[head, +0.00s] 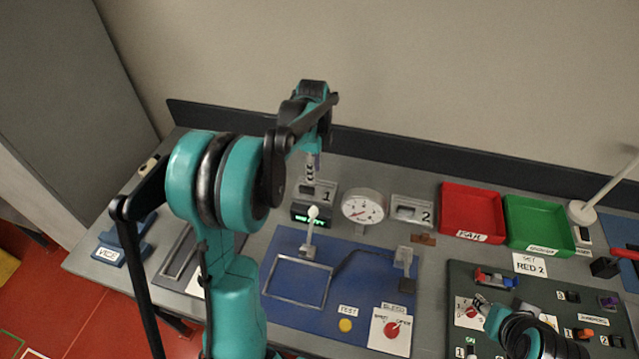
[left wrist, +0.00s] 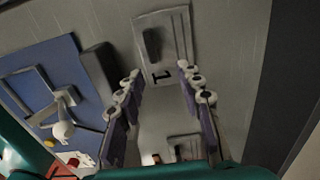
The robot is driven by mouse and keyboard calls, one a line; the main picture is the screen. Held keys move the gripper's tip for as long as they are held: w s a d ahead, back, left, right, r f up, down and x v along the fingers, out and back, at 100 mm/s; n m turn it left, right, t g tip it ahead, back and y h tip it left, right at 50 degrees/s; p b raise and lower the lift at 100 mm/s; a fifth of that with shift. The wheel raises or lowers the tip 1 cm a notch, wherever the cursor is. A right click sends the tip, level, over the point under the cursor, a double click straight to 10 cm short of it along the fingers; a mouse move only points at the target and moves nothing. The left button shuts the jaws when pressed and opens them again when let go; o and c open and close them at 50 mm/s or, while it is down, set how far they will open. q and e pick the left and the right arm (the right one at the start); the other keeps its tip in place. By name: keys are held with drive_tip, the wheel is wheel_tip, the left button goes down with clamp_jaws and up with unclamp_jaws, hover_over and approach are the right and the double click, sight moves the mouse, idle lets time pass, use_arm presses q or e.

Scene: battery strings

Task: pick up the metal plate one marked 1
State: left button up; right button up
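Metal plate one (head: 324,186) is a small grey plate with a slot and a black 1, behind the blue mat. In the left wrist view the plate (left wrist: 176,28) lies just beyond my fingertips. My left gripper (head: 311,168) hangs over the plate in the head view. In the left wrist view the gripper (left wrist: 158,74) is open and empty, its two purple-padded fingers apart. Part of the plate's left side is hidden by the arm in the head view. My right gripper (head: 482,305) is low over the dark green board; its opening is unclear.
A green-lit display (head: 309,213) sits just in front of the plate and a round gauge (head: 362,206) stands to its right. Plate two (head: 411,211) is farther right, then a red bin (head: 472,211) and a green bin (head: 538,222). A white-knobbed lever (head: 310,230) rises from the mat.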

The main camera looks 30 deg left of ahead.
sight(312, 188)
use_arm(q)
drive_tip(key=f, duration=0.1)
drive_tip(key=f+b, duration=0.1)
drive_tip(key=shift+s+f, duration=0.3)
drive_tip(key=shift+s, duration=0.1)
wheel_tip(312, 188, down, 4)
drive_tip(key=shift+s+f+b, duration=0.15)
drive_tip(key=shift+f+b, duration=0.05)
drive_tip(key=shift+b, duration=0.75)
drive_tip(key=shift+r, duration=0.1)
clamp_jaws()
